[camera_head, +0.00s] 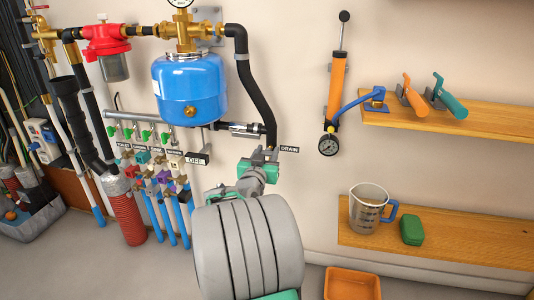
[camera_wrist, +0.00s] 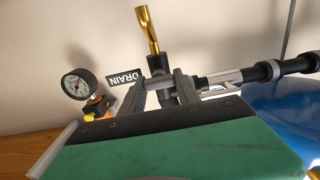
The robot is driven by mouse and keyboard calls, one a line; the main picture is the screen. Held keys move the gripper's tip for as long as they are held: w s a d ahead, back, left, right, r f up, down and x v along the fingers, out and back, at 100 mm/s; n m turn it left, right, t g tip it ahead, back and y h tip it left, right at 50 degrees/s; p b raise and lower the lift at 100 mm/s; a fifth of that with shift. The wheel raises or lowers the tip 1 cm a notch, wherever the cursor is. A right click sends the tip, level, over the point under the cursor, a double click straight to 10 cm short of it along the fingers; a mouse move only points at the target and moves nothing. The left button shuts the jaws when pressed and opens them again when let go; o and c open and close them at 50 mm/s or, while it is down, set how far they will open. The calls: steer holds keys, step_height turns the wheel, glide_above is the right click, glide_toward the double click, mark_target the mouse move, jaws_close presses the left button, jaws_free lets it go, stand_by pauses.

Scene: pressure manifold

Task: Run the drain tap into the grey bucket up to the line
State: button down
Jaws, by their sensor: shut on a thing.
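The drain tap (camera_wrist: 154,55) shows in the wrist view as a black body with a brass spout, beside the DRAIN label (camera_wrist: 125,78). My gripper (camera_wrist: 160,82) has a finger on each side of the tap's handle and is shut on it. In the head view my gripper (camera_head: 262,160) is at the lower end of the black drain pipe (camera_head: 258,95), next to the DRAIN label (camera_head: 289,149). No water stream can be made out. I see no grey bucket or fill line in either view; my arm hides the floor under the tap.
A blue tank (camera_head: 190,90) and several valves with coloured handles are left of the tap. A hand pump with gauge (camera_head: 328,145) hangs at right. Shelves hold a jug (camera_head: 368,210) and green block (camera_head: 411,231). An orange tray (camera_head: 352,284) is below.

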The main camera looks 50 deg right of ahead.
steer(key=shift+n, duration=0.4)
steer(key=n+p, duration=0.1)
steer(key=n, duration=0.2)
steer(key=shift+w+p, duration=0.1)
steer(key=shift+p, duration=0.25)
steer(key=shift+a+n+p, duration=0.1)
steer(key=shift+n+p, duration=0.7)
steer(key=shift+n, duration=1)
steer(key=shift+f, duration=0.1)
steer(key=c, duration=0.9)
jaws_free()
steer(key=p+v, duration=0.1)
steer(key=v, duration=0.6)
steer(key=shift+a, duration=0.4)
